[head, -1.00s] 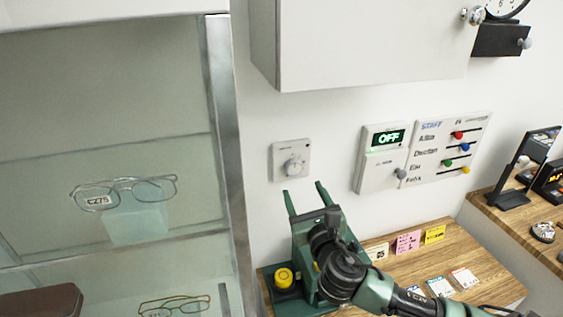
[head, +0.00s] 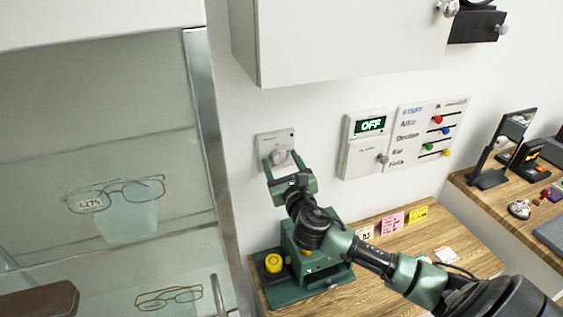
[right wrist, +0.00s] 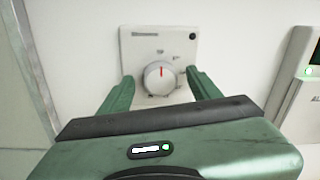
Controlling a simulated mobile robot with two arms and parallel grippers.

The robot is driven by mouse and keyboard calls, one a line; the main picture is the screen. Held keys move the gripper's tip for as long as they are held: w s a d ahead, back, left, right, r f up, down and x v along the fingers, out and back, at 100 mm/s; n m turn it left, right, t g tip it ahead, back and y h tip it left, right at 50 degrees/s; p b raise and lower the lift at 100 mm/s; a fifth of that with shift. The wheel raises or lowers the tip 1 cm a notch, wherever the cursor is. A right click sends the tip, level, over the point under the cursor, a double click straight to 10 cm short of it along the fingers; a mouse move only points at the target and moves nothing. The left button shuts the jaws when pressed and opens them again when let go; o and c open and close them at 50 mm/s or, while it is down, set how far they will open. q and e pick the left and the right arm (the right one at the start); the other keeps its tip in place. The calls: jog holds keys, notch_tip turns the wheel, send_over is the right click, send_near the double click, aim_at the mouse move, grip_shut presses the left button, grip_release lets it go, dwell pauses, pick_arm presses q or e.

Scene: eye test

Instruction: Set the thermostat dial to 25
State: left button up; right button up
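The thermostat is a pale square plate (head: 268,139) on the white wall, left of the OFF display box. Its round grey dial (head: 279,157) sits at the plate's lower middle. In the right wrist view the dial (right wrist: 159,76) has a red mark pointing about straight up; the scale marks around it are too small to read. My green right gripper (head: 281,160) is open, one finger on each side of the dial. In the right wrist view gaps show between the fingers and the dial. My left gripper is not in view.
A wall box (head: 362,158) reading OFF and a slider board (head: 428,133) hang to the right. A white cabinet (head: 345,45) juts out above. A glass case (head: 120,150) with spectacles stands left. A green device with a yellow button (head: 273,263) stands on the wooden desk (head: 400,248) below.

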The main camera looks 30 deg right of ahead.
jog(key=c, duration=1.3)
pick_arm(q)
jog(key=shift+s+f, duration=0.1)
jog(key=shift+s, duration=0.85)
